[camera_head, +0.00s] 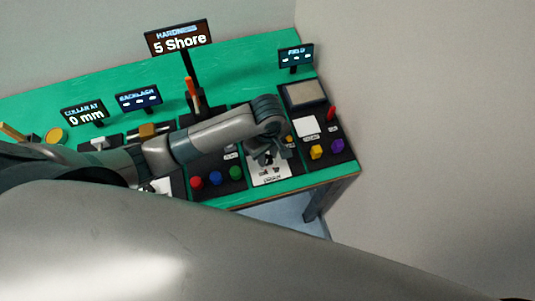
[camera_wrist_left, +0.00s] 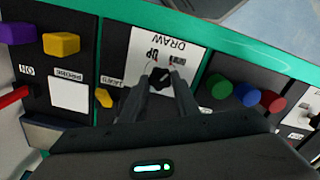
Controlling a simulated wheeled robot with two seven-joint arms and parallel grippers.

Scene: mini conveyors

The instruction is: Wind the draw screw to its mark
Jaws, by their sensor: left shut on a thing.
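The draw screw (camera_wrist_left: 160,78) is a small black knob on a white plate (camera_wrist_left: 175,40) marked DRAW and UP, upside down in the left wrist view. My left gripper (camera_wrist_left: 161,82) is shut on this knob, one finger on each side. In the head view my left gripper (camera_head: 265,160) is over the white plate (camera_head: 270,178) at the table's front, and the knob is mostly hidden under it. The mark and the knob's pointer are too small to read surely. My right gripper is out of view.
Red (camera_head: 196,182), blue (camera_head: 215,178) and green (camera_head: 236,172) buttons sit left of the plate. Yellow (camera_head: 316,151) and purple (camera_head: 337,145) knobs and a red lever (camera_head: 331,113) are at right. Signs (camera_head: 179,40) stand along the green table's back, one reading 5 Shore.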

